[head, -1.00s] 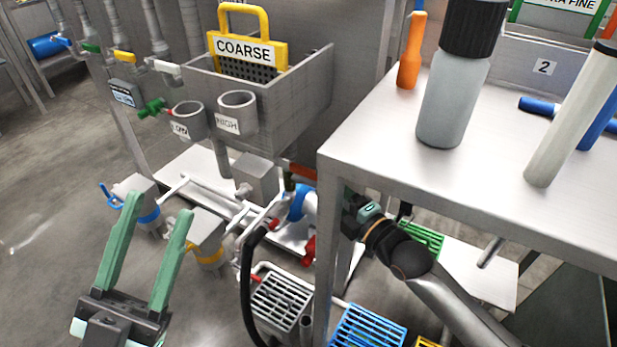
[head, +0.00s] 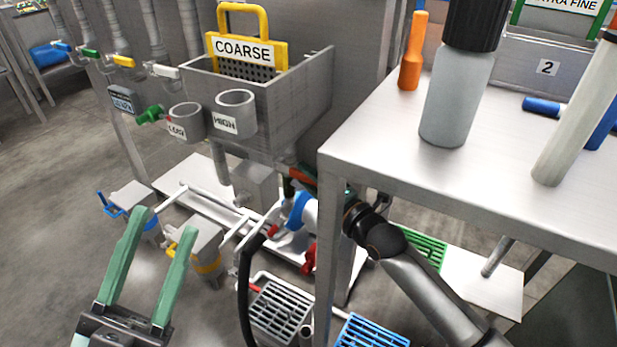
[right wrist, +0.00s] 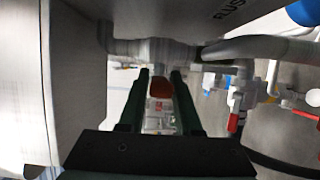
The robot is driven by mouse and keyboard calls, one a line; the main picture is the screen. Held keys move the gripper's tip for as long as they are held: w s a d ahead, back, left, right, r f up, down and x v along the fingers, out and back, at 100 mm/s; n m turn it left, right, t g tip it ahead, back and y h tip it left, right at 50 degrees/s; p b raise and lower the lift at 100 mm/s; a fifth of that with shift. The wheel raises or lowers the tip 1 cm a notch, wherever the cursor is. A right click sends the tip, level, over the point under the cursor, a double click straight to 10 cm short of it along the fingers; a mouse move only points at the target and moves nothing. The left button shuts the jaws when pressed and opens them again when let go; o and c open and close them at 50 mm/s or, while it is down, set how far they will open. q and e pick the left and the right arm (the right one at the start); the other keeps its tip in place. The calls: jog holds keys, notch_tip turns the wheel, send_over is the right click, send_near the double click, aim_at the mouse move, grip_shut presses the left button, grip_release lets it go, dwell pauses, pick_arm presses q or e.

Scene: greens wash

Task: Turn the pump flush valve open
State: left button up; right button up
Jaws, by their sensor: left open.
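The flush valve's red-orange handle (right wrist: 161,87) shows in the right wrist view, hanging below a grey horizontal pipe (right wrist: 150,48). The two dark green fingers of my right gripper (right wrist: 160,78) stand apart on either side of it; contact cannot be told. In the head view the handle (head: 302,178) is under the sink, beside the table leg. That leg hides most of my right gripper there. My left gripper (head: 168,222) is open and empty at the lower left, in front of the floor valves.
The steel table (head: 400,150) and its leg (head: 330,250) stand close to my right arm. A sink (head: 290,105) holds the yellow COARSE screen (head: 248,50). A black hose (head: 243,285) and blue crate (head: 370,332) are below. Open floor lies at left (head: 50,200).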

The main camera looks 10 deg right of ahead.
grip_shut()
dwell(1.0)
